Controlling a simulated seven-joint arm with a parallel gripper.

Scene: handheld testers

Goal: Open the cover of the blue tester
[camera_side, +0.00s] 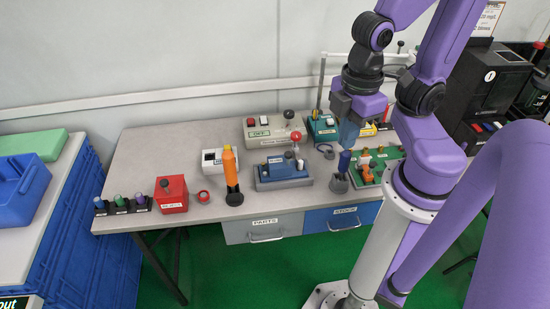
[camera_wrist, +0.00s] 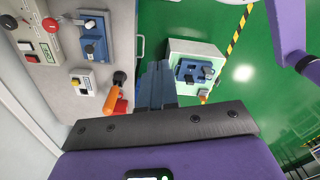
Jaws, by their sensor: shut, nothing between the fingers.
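A blue tester-like device (camera_side: 284,180) sits on the grey table in the side view, with a darker blue raised block, a small label and short upright parts. It appears to be the blue unit (camera_wrist: 92,42) at upper left in the wrist view. Another blue panel (camera_wrist: 195,71) with dark parts lies on a pale green box in the wrist view. The frames do not show clearly which part is a cover or its state. My gripper (camera_side: 348,140) points down above the table, right of the blue device and apart from it. Its fingers (camera_wrist: 158,66) are together and empty.
An orange-handled tool (camera_side: 230,168) stands left of the blue device. A red box (camera_side: 171,194) and a white box (camera_side: 219,160) are farther left. A beige control box (camera_side: 270,131) is behind. A green board (camera_side: 378,163) is at right. The table's left rear is bare.

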